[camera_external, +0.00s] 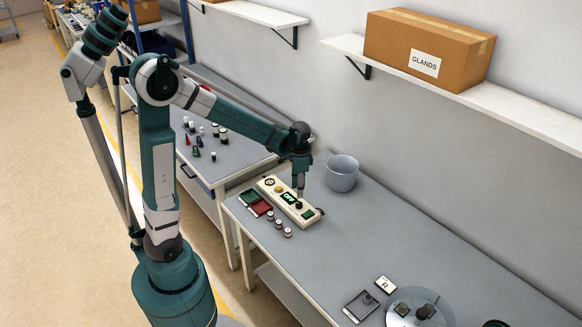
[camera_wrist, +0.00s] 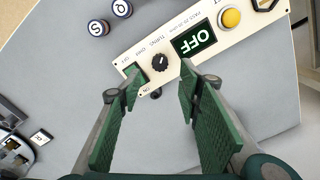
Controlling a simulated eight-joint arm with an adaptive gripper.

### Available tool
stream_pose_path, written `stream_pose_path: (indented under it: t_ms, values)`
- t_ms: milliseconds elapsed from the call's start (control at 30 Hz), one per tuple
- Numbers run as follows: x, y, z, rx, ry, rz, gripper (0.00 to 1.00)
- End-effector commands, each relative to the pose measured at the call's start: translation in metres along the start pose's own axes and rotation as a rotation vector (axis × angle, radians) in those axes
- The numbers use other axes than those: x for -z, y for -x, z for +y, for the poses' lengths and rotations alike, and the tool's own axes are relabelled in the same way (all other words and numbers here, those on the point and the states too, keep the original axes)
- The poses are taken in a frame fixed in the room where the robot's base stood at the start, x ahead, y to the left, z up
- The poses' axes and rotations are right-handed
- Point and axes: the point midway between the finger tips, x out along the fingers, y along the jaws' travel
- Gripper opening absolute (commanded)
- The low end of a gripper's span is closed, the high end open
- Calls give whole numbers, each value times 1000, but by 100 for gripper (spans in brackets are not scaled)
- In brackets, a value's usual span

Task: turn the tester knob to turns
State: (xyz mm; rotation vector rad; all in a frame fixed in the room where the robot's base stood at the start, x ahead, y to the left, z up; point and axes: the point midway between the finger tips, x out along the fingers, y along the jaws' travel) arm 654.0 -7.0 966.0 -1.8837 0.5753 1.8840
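The tester (camera_external: 290,201) is a long cream box on the grey table, with a screen (camera_wrist: 193,39) that reads OFF, a yellow button (camera_wrist: 231,18) and a green patch near one end. My gripper (camera_wrist: 158,86) is open and empty, pointing down at the tester. In the wrist view its fingertips lie on either side of the knob, just short of it. In the external view my gripper (camera_external: 300,192) is right over the knob end. Contact cannot be told.
A grey bucket (camera_external: 342,173) stands behind the tester. Green and red trays (camera_external: 259,207) and several small capped jars (camera_external: 278,225) lie in front of it. A round plate (camera_external: 420,308) and a small grey tray (camera_external: 361,304) are farther right.

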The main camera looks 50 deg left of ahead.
Motion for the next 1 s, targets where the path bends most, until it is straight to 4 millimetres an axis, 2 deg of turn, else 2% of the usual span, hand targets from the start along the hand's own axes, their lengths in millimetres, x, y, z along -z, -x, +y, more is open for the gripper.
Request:
stream_pose_path:
  t_ms: [100, 333, 1000]
  values:
    - [0, 14, 0, 0, 0, 0, 35]
    - [0, 28, 0, 0, 0, 0, 35]
    - [0, 31, 0, 1, 1, 1, 35]
